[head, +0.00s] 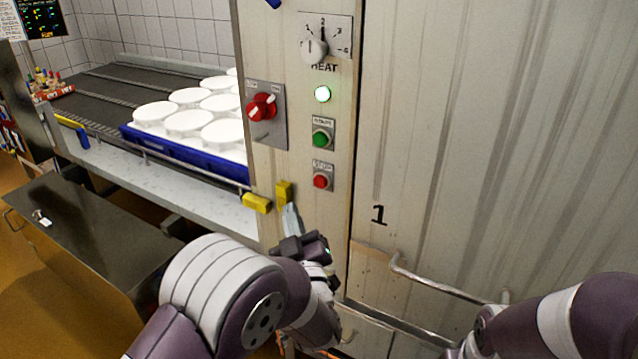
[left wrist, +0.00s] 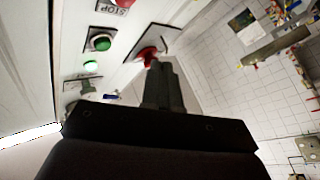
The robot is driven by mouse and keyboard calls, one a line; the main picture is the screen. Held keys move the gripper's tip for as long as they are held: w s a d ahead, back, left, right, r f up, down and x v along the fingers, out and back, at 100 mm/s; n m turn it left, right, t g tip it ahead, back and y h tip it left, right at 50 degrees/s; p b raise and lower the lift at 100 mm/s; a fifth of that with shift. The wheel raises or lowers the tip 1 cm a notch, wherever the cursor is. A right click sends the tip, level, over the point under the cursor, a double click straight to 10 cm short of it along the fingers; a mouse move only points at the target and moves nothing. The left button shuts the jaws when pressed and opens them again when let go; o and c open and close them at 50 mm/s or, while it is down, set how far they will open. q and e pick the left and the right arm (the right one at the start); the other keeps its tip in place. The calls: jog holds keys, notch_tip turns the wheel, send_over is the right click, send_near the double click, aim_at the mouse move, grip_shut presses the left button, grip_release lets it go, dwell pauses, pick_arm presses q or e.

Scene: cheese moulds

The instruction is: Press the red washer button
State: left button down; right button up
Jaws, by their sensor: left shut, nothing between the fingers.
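The red button (head: 321,181), labelled STOP, sits lowest in the column of controls on the pale machine panel. Part of it shows at the top edge of the left wrist view (left wrist: 122,3). My left gripper (head: 291,212) is shut and empty, below and a little left of the red button in the head view, apart from it. In the left wrist view its dark fingers (left wrist: 162,82) are together, overlapping the view near the red rotary switch (left wrist: 147,58). My right arm enters at the lower right; its gripper is out of view.
Above the red button are a green button (head: 322,138), a lit green lamp (head: 322,94) and a heat dial (head: 314,50). Yellow blocks (head: 257,203) stick out near my left gripper. White moulds (head: 186,122) stand in a blue tray (head: 245,175). A door handle (head: 450,289) is at right.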

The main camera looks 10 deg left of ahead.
aim_at(321, 181)
pick_arm(q)
jog(key=w+d+b, duration=0.1)
jog(key=w+d, duration=0.1)
jog(key=w, duration=0.5)
jog(key=shift+d, duration=0.4)
dwell(1.6)
jog(key=shift+w+d+b, duration=0.15)
jog(key=shift+w+b, duration=0.25)
jog(key=shift+b, duration=0.05)
